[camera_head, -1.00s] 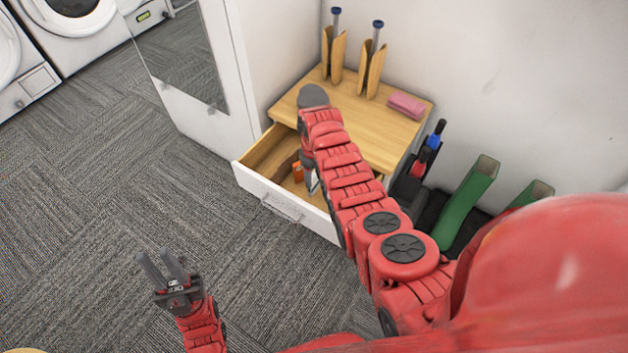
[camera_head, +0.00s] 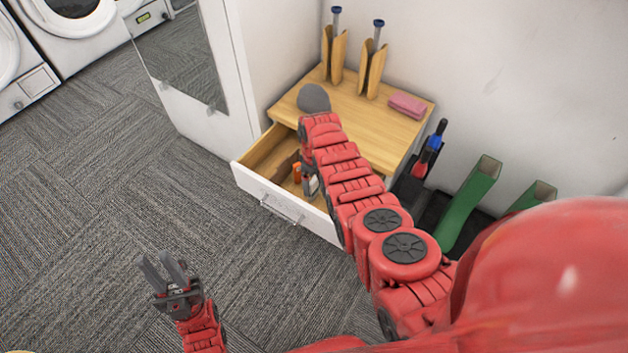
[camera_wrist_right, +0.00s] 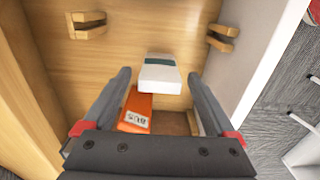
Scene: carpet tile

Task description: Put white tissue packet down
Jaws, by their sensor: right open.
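The white tissue packet (camera_wrist_right: 160,76), with a dark green stripe, is in the open drawer area, between the fingers of my right gripper in the right wrist view. Gaps show between it and both fingers. Whether it rests on the drawer floor is hard to tell. My right gripper (camera_wrist_right: 158,78) is open and points into the drawer. In the head view the packet (camera_head: 313,186) is a small pale patch, partly hidden by my right arm. My left gripper (camera_head: 163,262) is open and empty over the carpet.
The wooden drawer (camera_head: 258,187) stands open below a wooden top. An orange box (camera_wrist_right: 135,110) lies in it near the packet. A pink packet (camera_head: 407,105) and two wooden holders (camera_head: 371,72) stand on top. Green containers (camera_head: 468,205) stand at right. The carpet at left is clear.

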